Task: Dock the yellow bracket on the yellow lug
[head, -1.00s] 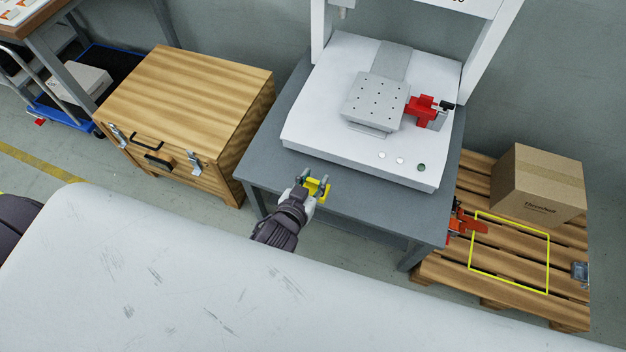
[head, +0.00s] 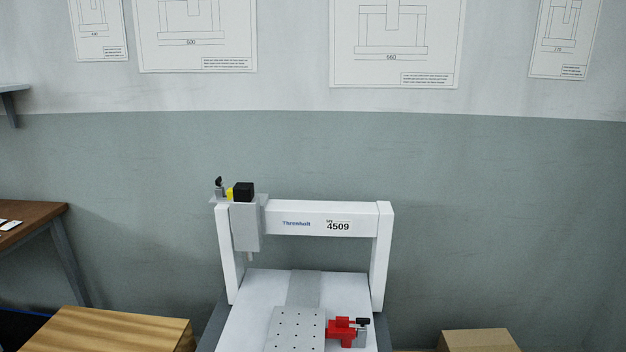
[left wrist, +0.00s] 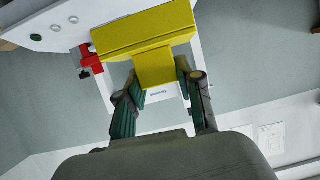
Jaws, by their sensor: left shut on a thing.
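The yellow bracket (left wrist: 145,30) fills the top of the left wrist view, a wide block with a narrower stem. My left gripper (left wrist: 158,78) is shut on that stem. In the head view, a small yellow piece (head: 229,195), which looks like the yellow lug, sits on top of the gantry's tool head (head: 246,228). It is between a black box (head: 243,192) and a small clamp with a black knob (head: 219,187). The lug is small and partly hidden. Neither gripper shows in the head view.
The white gantry machine (head: 381,262) stands before the wall. A red bracket (head: 341,332) sits beside the drilled plate (head: 297,330); a red part also shows in the left wrist view (left wrist: 90,62). A wooden chest (head: 110,330) is left, a carton (head: 480,341) right.

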